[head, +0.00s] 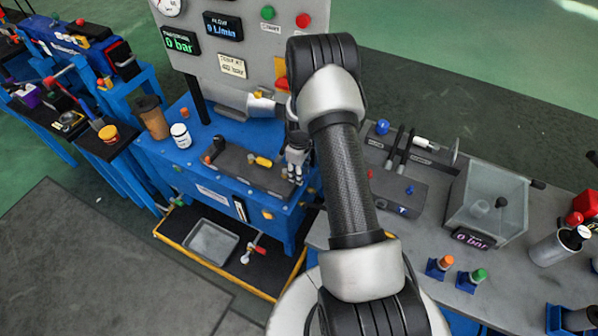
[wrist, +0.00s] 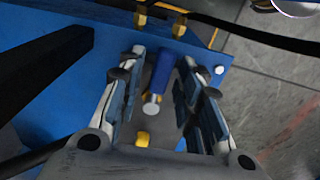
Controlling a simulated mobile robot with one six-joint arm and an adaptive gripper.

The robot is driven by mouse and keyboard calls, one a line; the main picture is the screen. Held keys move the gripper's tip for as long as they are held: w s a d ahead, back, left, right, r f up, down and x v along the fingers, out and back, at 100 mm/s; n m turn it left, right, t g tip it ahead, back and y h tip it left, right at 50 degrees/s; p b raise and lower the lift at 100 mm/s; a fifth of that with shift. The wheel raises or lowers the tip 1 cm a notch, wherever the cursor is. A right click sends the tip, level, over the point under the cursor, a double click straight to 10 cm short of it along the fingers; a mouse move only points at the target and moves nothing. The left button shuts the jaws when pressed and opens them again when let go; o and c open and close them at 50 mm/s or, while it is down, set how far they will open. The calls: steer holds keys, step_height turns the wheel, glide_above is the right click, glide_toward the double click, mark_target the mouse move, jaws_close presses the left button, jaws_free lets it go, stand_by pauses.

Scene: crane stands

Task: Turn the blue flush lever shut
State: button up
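The blue flush lever (wrist: 161,72) shows in the wrist view as a short blue bar with a round silver end, above the blue bench. My gripper (wrist: 160,60) is open, with one finger on each side of the lever and visible gaps between. Nothing appears to be gripped. In the head view my gripper (head: 296,172) points down at the right end of the blue bench (head: 215,192), and the lever cannot be made out there. Whether the fingers are level with the lever in height is hard to tell.
A grey panel with gauges (head: 235,70) stands behind the bench. A brown cup (head: 152,118) and a white jar (head: 181,135) stand at its left. Brass fittings (wrist: 179,26) are beyond the lever. A clear box (head: 488,200) is on the right-hand bench.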

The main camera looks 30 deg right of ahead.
stand_by(0.3)
step_height(320, 180, up, 12)
stand_by(0.4)
stand_by(0.5)
